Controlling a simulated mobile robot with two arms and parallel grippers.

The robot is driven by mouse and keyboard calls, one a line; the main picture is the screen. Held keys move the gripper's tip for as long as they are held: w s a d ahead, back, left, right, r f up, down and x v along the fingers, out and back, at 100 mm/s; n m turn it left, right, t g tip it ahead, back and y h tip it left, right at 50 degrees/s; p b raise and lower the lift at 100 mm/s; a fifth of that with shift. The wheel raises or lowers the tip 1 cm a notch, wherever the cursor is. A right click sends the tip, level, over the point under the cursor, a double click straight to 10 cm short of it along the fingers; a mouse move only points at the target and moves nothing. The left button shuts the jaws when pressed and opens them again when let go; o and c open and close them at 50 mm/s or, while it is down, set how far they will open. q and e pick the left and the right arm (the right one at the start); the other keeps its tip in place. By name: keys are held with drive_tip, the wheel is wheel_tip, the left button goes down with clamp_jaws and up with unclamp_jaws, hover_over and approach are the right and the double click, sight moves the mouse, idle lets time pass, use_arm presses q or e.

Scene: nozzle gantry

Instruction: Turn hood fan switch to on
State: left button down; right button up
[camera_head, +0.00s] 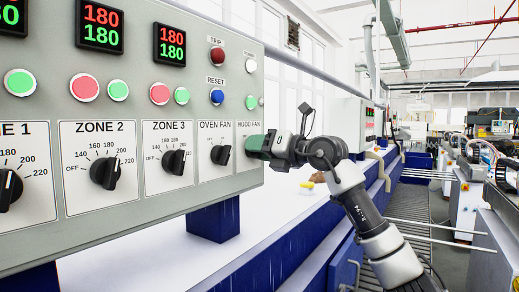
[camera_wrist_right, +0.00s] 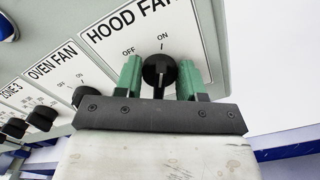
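The hood fan switch is a black rotary knob (camera_wrist_right: 160,72) under the HOOD FAN label, with OFF at its upper left and ON above it. Its pale mark points up, about towards ON. My right gripper (camera_wrist_right: 160,82) reaches to the panel, with one green finger on each side of the knob. The fingers sit close against its outline; whether they press on it I cannot tell. In the head view my right gripper (camera_head: 258,143) covers the knob, leaving the HOOD FAN label (camera_head: 249,124) visible. My left gripper is out of view.
The grey control panel (camera_head: 140,205) carries the oven fan knob (camera_head: 221,152), the zone 3 knob (camera_head: 174,161) and the zone 2 knob (camera_head: 105,172) left of my gripper. Buttons sit above, including the blue reset button (camera_head: 217,97). An aisle lies to the right.

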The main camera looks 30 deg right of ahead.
drive_tip(key=o, duration=0.4)
drive_tip(key=b+v, duration=0.4)
drive_tip(key=v, duration=0.7)
idle(0.3)
